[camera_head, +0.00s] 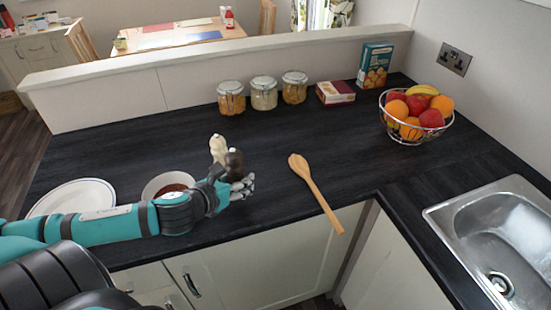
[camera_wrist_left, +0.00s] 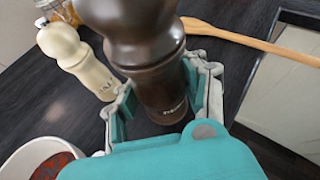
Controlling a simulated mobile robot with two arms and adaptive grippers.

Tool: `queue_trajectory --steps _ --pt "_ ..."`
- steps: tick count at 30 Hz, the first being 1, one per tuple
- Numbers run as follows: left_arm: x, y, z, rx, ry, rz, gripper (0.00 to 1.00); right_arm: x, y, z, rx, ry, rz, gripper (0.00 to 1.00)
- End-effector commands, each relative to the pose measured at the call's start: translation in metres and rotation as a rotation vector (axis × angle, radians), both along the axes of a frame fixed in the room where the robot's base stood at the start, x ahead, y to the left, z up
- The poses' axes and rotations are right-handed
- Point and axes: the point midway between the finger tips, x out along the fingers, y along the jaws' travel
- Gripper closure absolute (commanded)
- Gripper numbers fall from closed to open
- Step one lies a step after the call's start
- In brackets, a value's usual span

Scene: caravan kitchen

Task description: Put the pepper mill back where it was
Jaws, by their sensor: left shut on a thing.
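The dark brown pepper mill (camera_head: 235,160) is upright in my left gripper (camera_head: 242,188), over the dark worktop. In the left wrist view the mill (camera_wrist_left: 152,62) stands between the two fingers, which press on its lower body. I cannot tell whether its base touches the worktop. A cream mill (camera_head: 217,148) of similar shape stands just behind and to the left of it. It also shows in the left wrist view (camera_wrist_left: 76,62), upright and apart from my fingers. My right gripper is not in view.
A bowl of red food (camera_head: 149,188) and a white plate (camera_head: 48,207) are left, near my left arm. A wooden spoon (camera_head: 318,199) lies right, its handle over the edge. Jars (camera_head: 264,95), boxes (camera_head: 335,93) and a fruit basket (camera_head: 415,139) stand behind. The middle worktop is clear.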

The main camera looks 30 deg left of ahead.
Motion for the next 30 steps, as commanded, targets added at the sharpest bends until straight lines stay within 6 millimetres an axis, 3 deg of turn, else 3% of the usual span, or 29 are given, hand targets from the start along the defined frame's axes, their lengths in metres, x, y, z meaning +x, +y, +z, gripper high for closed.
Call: queue_trajectory --steps 8,18,25,30 --pt "0.053 0.007 0.001 -0.004 -0.01 0.003 1.0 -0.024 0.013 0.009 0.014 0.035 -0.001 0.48" --pt "0.134 0.018 -0.007 -0.004 -0.006 0.003 1.0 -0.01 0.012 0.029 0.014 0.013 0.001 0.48" --pt "0.153 0.021 -0.015 -0.004 -0.001 0.0 1.0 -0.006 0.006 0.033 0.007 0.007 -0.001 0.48" --pt "0.153 0.021 -0.039 -0.006 0.002 0.002 1.0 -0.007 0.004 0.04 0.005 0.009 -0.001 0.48"
